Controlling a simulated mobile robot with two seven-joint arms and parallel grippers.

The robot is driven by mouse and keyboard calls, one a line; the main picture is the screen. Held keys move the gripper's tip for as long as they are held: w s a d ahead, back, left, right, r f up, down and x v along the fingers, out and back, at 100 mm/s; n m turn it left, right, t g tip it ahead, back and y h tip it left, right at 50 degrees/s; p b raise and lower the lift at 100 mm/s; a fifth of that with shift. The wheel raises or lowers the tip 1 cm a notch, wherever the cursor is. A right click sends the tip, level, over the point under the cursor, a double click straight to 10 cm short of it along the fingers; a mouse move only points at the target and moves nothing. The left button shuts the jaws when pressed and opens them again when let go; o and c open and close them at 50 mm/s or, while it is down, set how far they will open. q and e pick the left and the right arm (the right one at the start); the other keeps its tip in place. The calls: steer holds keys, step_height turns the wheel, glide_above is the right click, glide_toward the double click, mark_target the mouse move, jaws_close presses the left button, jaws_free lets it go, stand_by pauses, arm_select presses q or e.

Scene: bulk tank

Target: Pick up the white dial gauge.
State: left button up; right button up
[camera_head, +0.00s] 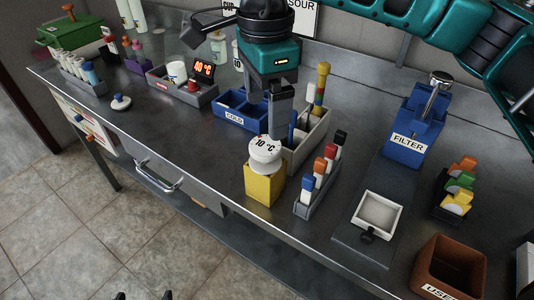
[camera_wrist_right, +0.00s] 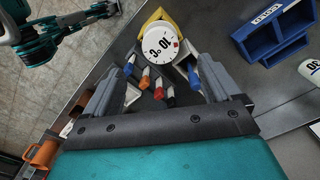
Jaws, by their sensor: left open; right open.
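The white dial gauge (camera_head: 265,150), a round white head marked 10 °C, sits upright on a yellow block-shaped holder (camera_head: 264,187) near the bench's front edge. My right gripper (camera_head: 278,128) points down just above and behind the gauge; its fingers partly overlap in the head view. In the right wrist view the gauge (camera_wrist_right: 160,43) shows beyond and between the open fingers of my right gripper (camera_wrist_right: 162,70), with nothing held. My left gripper (camera_head: 144,296) shows only as two dark, separated tips at the bottom edge, off the bench; it also appears in the wrist view (camera_wrist_right: 102,10).
A rack of several coloured-cap markers (camera_head: 318,185) stands right of the holder. A grey bin (camera_head: 308,145) and the blue COLD tray (camera_head: 232,113) stand behind. Farther right are a blue FILTER unit (camera_head: 410,130), a white tray (camera_head: 377,215) and a brown bin (camera_head: 448,270).

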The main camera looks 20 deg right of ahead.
mark_target(268, 144)
step_height(268, 144, down, 10)
steer(key=shift+d+r+p, duration=0.1)
steer(key=shift+d+p, duration=0.05)
steer(key=shift+p, duration=0.2)
steer(key=c, duration=1)
steer(key=shift+c, duration=0.4)
steer(key=shift+w+r, duration=0.1)
steer(key=shift+r, duration=0.05)
